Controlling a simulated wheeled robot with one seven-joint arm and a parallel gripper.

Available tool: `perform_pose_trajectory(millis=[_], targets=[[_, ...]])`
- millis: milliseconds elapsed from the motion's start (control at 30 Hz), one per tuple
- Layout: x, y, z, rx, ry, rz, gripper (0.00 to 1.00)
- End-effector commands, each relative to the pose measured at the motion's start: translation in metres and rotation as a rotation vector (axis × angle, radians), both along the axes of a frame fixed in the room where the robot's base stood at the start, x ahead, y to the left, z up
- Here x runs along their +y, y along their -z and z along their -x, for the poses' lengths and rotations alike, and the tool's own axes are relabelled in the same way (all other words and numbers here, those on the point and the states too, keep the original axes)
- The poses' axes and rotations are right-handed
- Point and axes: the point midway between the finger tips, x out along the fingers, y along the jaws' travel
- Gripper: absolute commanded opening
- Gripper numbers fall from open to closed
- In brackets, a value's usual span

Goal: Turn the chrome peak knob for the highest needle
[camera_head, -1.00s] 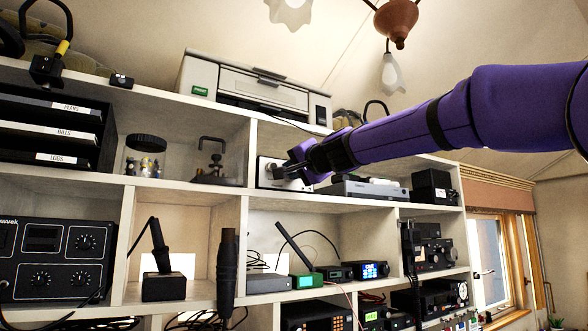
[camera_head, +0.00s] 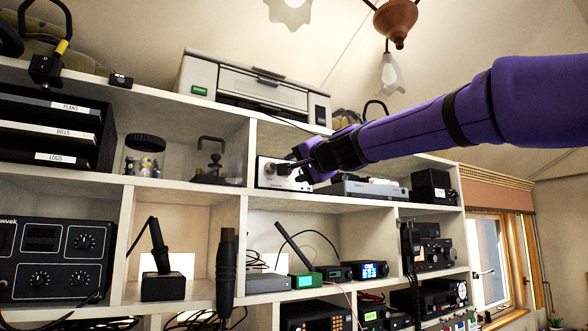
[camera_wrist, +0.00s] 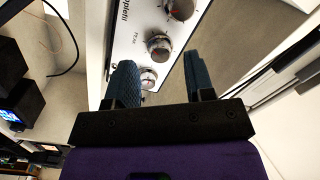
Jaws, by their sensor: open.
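The white-faced unit (camera_head: 264,175) stands in the upper middle cubby, partly behind my gripper (camera_head: 292,169). In the wrist view its white panel (camera_wrist: 122,42) carries a column of round chrome knobs. The chrome peak knob (camera_wrist: 160,46), beside small lettering that seems to read "PEAK", lies just beyond my fingertips. My gripper (camera_wrist: 158,63) is open, its two blue fingers apart with nothing held. A smaller chrome knob (camera_wrist: 148,78) shows in the gap between the fingers. I cannot tell whether a finger touches any knob. No meter needle can be made out.
A flat grey device (camera_head: 362,189) lies right of the unit, under my arm. A printer (camera_head: 255,90) stands on top of the shelf. A glass jar (camera_head: 146,160) and a dark clamp-like tool (camera_head: 213,160) are in the cubby to the left.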

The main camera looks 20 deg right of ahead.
Motion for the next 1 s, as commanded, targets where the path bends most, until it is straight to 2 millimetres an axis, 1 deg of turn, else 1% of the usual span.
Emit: perform_pose_trajectory(millis=[33, 300, 400, 500, 700, 1000], targets=[[-0.003, -0.001, 0.010, -0.003, 0.001, -0.001, 0.49], [-0.015, 0.000, 0.056, -0.002, 0.000, 0.001, 0.49], [-0.019, 0.001, 0.069, -0.002, 0.000, 0.001, 0.49], [-0.021, 0.001, 0.078, -0.001, 0.001, 0.001, 0.49], [-0.023, 0.002, 0.085, 0.001, 0.001, 0.001, 0.49], [-0.023, 0.002, 0.085, 0.001, 0.001, 0.001, 0.49]])
